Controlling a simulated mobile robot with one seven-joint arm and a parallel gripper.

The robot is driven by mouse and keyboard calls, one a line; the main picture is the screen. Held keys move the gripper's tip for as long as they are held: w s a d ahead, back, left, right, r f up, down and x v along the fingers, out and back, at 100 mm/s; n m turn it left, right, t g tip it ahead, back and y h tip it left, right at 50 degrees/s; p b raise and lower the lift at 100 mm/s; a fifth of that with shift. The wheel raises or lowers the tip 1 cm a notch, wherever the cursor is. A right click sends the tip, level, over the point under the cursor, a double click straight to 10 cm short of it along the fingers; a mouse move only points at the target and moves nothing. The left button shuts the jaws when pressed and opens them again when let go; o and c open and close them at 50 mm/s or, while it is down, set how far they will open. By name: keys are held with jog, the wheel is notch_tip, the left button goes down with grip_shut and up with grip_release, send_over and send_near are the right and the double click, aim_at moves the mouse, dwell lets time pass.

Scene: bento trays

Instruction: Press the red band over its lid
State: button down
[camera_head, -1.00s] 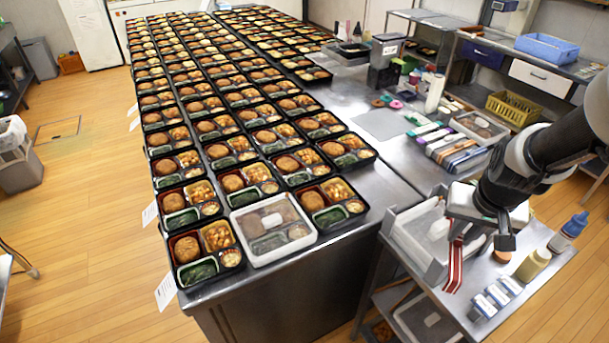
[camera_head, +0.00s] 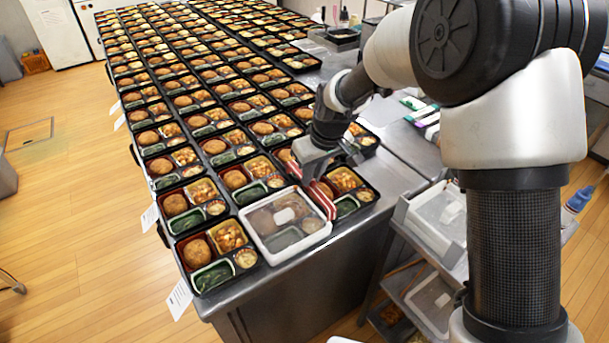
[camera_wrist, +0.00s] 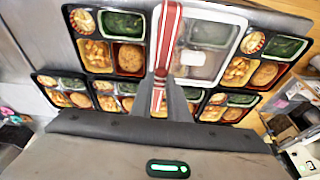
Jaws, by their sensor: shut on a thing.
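The red band (camera_head: 321,198), red with white stripes, is held in my gripper (camera_head: 316,172). In the wrist view the band (camera_wrist: 168,40) runs away from between the two dark fingers of my gripper (camera_wrist: 170,95), which are shut on it. The lid (camera_head: 262,220) is clear with a white rim and a white label and covers a bento tray at the front edge of the table. The band is over or beside the lid's right edge; I cannot tell whether it touches. In the wrist view the lid (camera_wrist: 238,50) shows right of the band.
Rows of open black bento trays (camera_head: 209,262) stand close to the left of and behind the lidded one. Bare steel table (camera_head: 400,180) lies to the right. A side cart with a white bin (camera_head: 437,215) stands at the right, partly hidden by my arm.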

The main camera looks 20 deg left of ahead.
jog(key=shift+a+f, duration=0.1)
jog(key=shift+a, duration=0.65)
jog(key=shift+s+a+f+b, duration=0.1)
jog(key=shift+f+b, duration=0.5)
jog(key=shift+f, duration=0.5)
jog(key=shift+a+f+b, duration=0.1)
jog(key=shift+f+b, duration=0.5)
jog(key=shift+f, duration=0.5)
jog(key=shift+f+b, duration=0.4)
jog(key=shift+f, duration=0.05)
jog(key=shift+f, duration=0.1)
jog(key=shift+f+b, duration=0.3)
jog(key=shift+b, duration=0.25)
jog(key=shift+f, duration=0.15)
jog(key=shift+f+b, duration=1.25)
jog(key=shift+f, duration=0.1)
jog(key=shift+f, duration=0.15)
